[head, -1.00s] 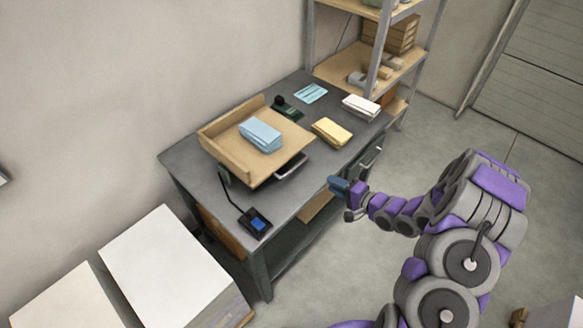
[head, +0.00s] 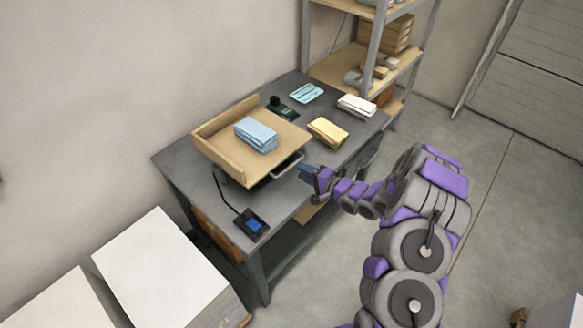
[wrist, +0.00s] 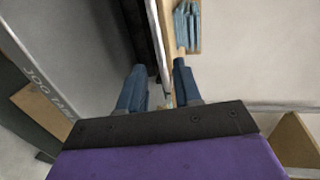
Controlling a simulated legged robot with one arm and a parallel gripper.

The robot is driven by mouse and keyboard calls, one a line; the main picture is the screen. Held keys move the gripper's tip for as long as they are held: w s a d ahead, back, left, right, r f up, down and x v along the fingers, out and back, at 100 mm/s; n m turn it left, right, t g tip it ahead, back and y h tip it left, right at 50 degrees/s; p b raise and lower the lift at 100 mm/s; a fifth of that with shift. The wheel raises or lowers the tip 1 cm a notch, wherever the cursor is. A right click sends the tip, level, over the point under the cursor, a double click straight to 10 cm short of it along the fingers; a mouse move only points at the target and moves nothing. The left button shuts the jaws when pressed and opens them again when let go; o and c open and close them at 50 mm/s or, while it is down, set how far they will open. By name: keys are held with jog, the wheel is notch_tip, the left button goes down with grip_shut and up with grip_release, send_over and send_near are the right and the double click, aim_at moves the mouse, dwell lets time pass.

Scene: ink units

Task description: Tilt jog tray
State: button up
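The wooden jog tray (head: 214,153) sits raised on the dark bench, with low walls at its left and back. A blue paper stack (head: 256,134) lies on it and also shows in the wrist view (wrist: 187,24). A grey bar handle (head: 288,166) sticks out at the tray's front right. My gripper (head: 304,172) is just to the right of the handle. In the wrist view its blue fingers (wrist: 158,85) are apart, with the tray edge (wrist: 166,25) ahead between them. I cannot tell whether they touch the handle.
On the bench (head: 225,185) lie a yellow stack (head: 327,131), a white stack (head: 357,105), light-blue sheets (head: 306,93) and a green-black device (head: 283,107). A corded control box (head: 251,223) sits at the front. Large white paper piles (head: 160,265) stand left; shelves (head: 375,65) stand behind. The right floor is open.

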aim_at(291, 165)
jog(key=b+x, duration=0.1)
jog(key=x, duration=0.5)
jog(key=shift+w+a, duration=0.1)
jog(key=shift+a, duration=0.1)
jog(key=shift+c, duration=0.4)
jog(key=shift+f, duration=0.1)
grip_shut()
